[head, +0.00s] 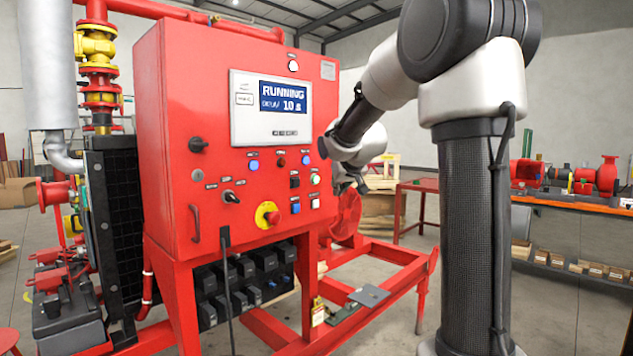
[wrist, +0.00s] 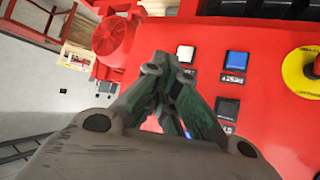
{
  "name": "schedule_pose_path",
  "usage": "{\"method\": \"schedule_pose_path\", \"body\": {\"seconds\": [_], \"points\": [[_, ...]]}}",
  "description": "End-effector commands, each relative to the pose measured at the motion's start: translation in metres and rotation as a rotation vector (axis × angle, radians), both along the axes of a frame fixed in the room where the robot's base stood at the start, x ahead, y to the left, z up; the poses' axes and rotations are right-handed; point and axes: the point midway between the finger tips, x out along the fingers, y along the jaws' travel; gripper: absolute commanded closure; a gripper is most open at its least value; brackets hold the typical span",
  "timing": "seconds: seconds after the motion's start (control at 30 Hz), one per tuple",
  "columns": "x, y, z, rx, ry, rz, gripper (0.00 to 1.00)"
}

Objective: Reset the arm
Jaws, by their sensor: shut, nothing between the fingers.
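My gripper (head: 350,185) is in front of the right part of the red control panel (head: 215,120) in the head view. In the wrist view my gripper (wrist: 172,62) has its fingertips together with nothing between them, near a white button (wrist: 185,54) and a blue button (wrist: 236,59). I cannot tell whether the tips touch the panel. The panel's screen (head: 270,108) reads RUNNING with a 10 s delay line. A yellow and red stop knob (head: 267,215) and a black selector switch (head: 231,197) are on the panel, left of my gripper.
Red frame rails (head: 380,290) run low to the right of the panel. A black radiator (head: 115,220) and yellow valves (head: 97,45) stand at the left. An orange-topped bench (head: 570,204) with red pump parts is at the far right. Grey floor lies between.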

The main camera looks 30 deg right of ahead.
Motion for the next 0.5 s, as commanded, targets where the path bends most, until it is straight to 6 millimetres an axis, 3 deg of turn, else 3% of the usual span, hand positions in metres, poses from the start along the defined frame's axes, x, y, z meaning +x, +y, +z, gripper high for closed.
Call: {"method": "schedule_pose_path", "body": {"seconds": [0.5], "points": [[-0.0033, -0.0003, -0.0047, -0.007, 0.026, 0.003, 1.0]]}}
